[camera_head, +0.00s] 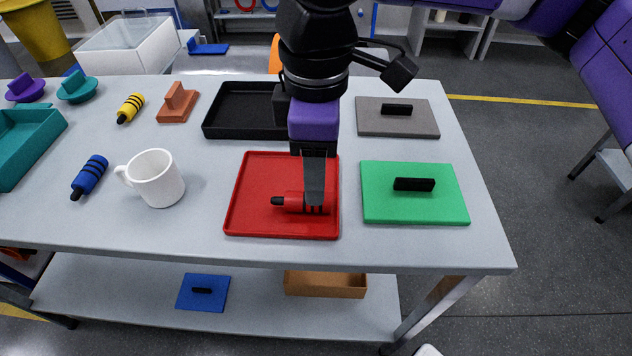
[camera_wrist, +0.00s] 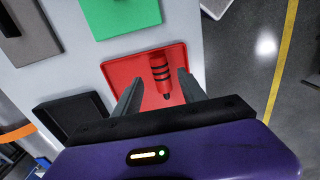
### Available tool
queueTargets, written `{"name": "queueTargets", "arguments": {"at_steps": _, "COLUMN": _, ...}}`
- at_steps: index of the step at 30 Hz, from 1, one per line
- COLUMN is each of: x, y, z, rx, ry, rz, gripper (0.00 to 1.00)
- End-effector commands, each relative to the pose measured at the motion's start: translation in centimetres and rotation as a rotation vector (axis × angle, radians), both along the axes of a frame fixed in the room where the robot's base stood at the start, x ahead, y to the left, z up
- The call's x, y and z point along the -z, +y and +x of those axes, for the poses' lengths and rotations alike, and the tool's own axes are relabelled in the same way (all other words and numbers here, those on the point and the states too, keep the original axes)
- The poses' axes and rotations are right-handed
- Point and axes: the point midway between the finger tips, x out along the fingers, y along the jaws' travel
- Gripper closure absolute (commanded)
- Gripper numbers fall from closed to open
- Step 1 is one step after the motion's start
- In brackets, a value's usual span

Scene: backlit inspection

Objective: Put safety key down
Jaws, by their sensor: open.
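The safety key, a red cylinder with black bands and a black tip, lies on its side in the red tray (camera_head: 262,172). It shows in the head view (camera_head: 291,202) and in the wrist view (camera_wrist: 159,67). My gripper (camera_head: 315,198) points down over the right part of the tray. Its two fingers are apart, one on each side of the key in the wrist view. Part of the key is hidden behind a finger in the head view. I cannot tell whether a finger touches it.
A green lidded panel (camera_head: 386,208) is right of the tray, a grey one (camera_head: 370,118) behind it. A black tray (camera_head: 238,91) is behind. A white mug (camera_head: 157,180), blue cylinder (camera_head: 90,176) and yellow cylinder (camera_head: 131,107) stand or lie left. The table's front edge is close.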

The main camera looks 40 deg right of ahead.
Motion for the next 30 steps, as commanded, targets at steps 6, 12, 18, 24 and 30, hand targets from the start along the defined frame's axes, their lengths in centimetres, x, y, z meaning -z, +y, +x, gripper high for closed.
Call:
{"name": "queueTargets", "arguments": {"at_steps": 6, "x": -4.5, "y": 0.0, "z": 0.0, "rx": -0.001, "ry": -0.002, "rz": -0.001, "gripper": 0.51}}
{"name": "queueTargets", "arguments": {"at_steps": 12, "x": -6.7, "y": 0.0, "z": 0.0, "rx": -0.001, "ry": 0.000, "rz": 0.000, "gripper": 0.51}}
{"name": "queueTargets", "arguments": {"at_steps": 18, "x": -7.2, "y": 0.0, "z": 0.0, "rx": -0.001, "ry": 0.001, "rz": 0.001, "gripper": 0.51}}
{"name": "queueTargets", "arguments": {"at_steps": 24, "x": -7.2, "y": 0.0, "z": 0.0, "rx": -0.001, "ry": 0.001, "rz": 0.001, "gripper": 0.51}}
{"name": "queueTargets", "arguments": {"at_steps": 30, "x": -7.2, "y": 0.0, "z": -0.1, "rx": -0.001, "ry": 0.001, "rz": 0.001, "gripper": 0.51}}
